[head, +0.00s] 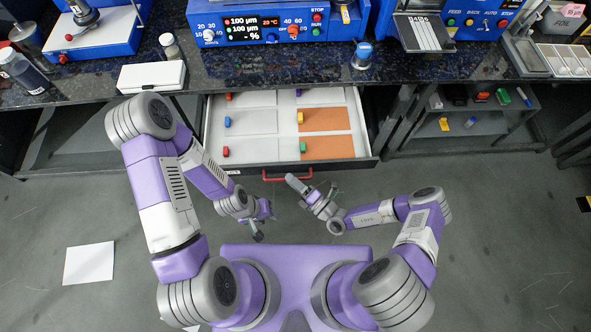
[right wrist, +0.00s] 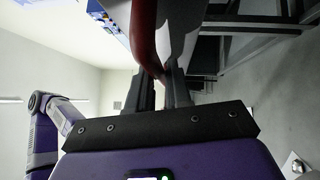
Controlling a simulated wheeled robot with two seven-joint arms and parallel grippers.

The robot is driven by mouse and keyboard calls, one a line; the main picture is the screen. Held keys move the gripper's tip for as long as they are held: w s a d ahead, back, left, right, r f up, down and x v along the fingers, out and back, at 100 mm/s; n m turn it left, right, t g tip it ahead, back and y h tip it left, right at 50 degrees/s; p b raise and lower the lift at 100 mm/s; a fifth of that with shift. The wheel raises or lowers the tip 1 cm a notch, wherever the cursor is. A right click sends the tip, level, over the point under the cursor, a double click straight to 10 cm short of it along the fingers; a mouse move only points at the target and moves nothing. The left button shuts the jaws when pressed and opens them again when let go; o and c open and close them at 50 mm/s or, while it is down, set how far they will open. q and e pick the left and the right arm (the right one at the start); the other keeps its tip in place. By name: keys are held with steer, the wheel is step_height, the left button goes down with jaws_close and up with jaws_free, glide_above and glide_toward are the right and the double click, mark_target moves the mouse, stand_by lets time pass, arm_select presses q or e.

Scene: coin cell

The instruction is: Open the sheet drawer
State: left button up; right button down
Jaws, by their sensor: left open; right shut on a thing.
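The sheet drawer (head: 366,152) stands pulled out from under the bench in the head view, with white and orange sheets and small coloured blocks showing inside. Its red handle (head: 287,177) runs along the middle of its front. My right gripper (head: 297,181) is at the right end of this handle. In the right wrist view the fingers (right wrist: 163,92) are shut on the red handle (right wrist: 145,40). My left gripper (head: 262,226) is open and empty, in front of the drawer and below its left part, apart from the handle.
The dark bench top (head: 270,75) carries a blue machine (head: 262,28) with a display, a white box (head: 151,77), bottles and trays. An open shelf (head: 470,122) stands right of the drawer. A white sheet (head: 89,263) lies on the floor at left. Floor around my base is mostly clear.

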steer(key=shift+s+d, duration=0.1)
steer(key=shift+s, duration=0.4)
steer(key=c, duration=1.1)
jaws_free()
steer(key=shift+s, duration=0.1)
steer(key=v, duration=0.7)
steer(key=shift+s+d, duration=0.1)
steer(key=shift+d, duration=0.1)
